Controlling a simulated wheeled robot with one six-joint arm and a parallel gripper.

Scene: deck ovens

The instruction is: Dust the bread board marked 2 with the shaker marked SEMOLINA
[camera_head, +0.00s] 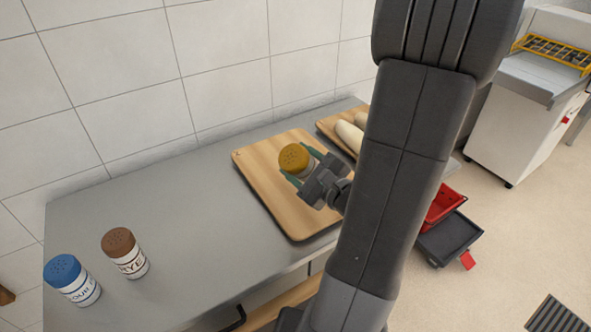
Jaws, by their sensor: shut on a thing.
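A shaker with a mustard-yellow lid (294,158) is held between the fingers of my gripper (307,175). The shaker is over a wooden bread board (272,203) on the steel counter. Its label is hidden by the gripper, and I cannot tell its height above the board. The board has a small mark in its far left corner, too small to read. I see no loaf on its visible part. A second wooden board (328,123) lies to the right with pale loaves (349,136) on it, partly hidden by my arm.
A brown-lidded shaker (125,254) marked RYE and a blue-lidded shaker (72,280) with a partly readable label stand on the left of the counter (175,220). The counter between them and the board is clear. A tiled wall runs behind. Red (443,207) and dark (449,240) bins are at the right.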

